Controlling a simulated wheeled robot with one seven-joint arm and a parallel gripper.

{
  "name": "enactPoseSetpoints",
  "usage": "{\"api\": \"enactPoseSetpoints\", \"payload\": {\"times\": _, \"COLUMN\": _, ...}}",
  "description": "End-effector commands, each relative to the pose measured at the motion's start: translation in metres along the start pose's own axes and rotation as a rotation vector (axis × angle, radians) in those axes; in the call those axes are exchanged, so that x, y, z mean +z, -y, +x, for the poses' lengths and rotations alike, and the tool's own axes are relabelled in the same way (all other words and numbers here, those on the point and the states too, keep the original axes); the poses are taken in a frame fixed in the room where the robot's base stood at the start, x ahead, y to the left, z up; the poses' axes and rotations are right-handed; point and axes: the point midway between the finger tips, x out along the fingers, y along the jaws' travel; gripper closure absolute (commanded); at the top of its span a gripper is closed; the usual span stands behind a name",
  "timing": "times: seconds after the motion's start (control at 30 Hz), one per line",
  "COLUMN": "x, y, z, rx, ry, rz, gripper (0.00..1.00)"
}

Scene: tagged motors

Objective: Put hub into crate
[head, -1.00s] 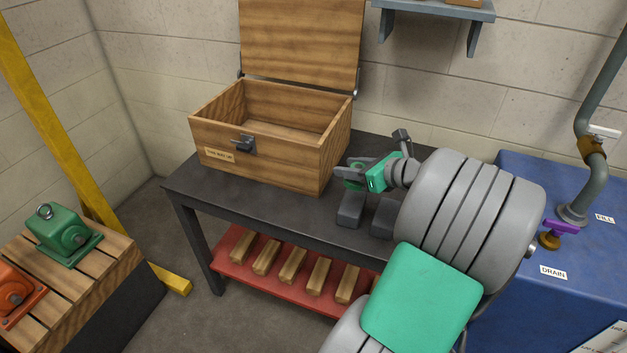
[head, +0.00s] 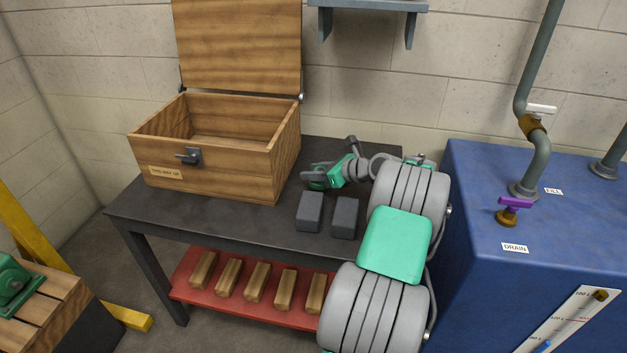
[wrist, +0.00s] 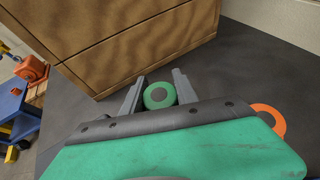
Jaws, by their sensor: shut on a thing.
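The crate is an open wooden box (head: 215,170) with its lid raised, on the left part of a dark bench. Its side also shows in the wrist view (wrist: 125,40). The hub (head: 317,185) is partly hidden there by the fingers. I cannot tell its exact height above the bench.
Two dark grey blocks (head: 309,211) stand on the bench (head: 235,217) near my gripper. An orange ring (wrist: 277,124) is partly hidden behind my gripper in the wrist view. A blue tank (head: 480,270) stands to the right. A shelf (head: 368,5) is on the wall above.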

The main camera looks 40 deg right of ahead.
Motion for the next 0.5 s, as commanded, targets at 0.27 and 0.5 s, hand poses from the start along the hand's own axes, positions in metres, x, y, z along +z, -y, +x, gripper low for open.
{"api": "enactPoseSetpoints", "payload": {"times": 0.27, "x": -0.0172, "y": -0.0002, "z": 0.0078, "rx": -0.001, "ry": 0.001, "rz": -0.001, "gripper": 1.0}}
{"api": "enactPoseSetpoints", "payload": {"times": 0.5, "x": -0.0208, "y": -0.0008, "z": 0.0092, "rx": 0.001, "ry": -0.001, "rz": 0.002, "gripper": 0.58}}
